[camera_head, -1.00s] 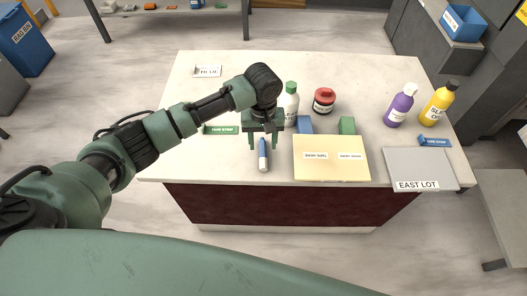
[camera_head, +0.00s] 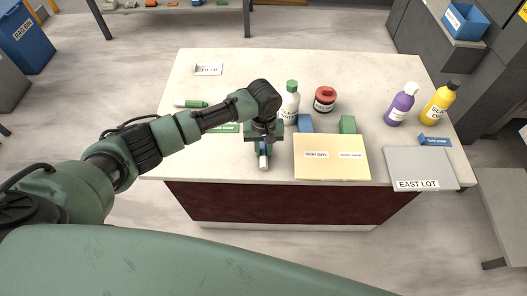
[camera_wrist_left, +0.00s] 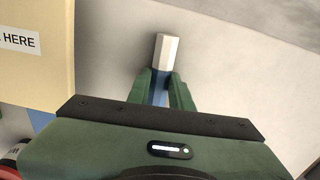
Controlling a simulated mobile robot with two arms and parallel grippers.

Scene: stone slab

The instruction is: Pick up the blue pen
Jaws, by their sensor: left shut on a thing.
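The blue pen (camera_head: 263,163) lies on the slab near its front edge, with its pale end pointing to the front. In the left wrist view the pen (camera_wrist_left: 166,52) shows its white end sticking out beyond the fingers, with a strip of blue between them. My left gripper (camera_head: 263,148) is over the pen from above and shut on its blue part. In the left wrist view the fingers of the left gripper (camera_wrist_left: 161,90) are on either side of the pen. The right gripper is not in view.
A yellow board (camera_head: 331,172) lies just right of the gripper. A green marker (camera_head: 191,104) lies to the left.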

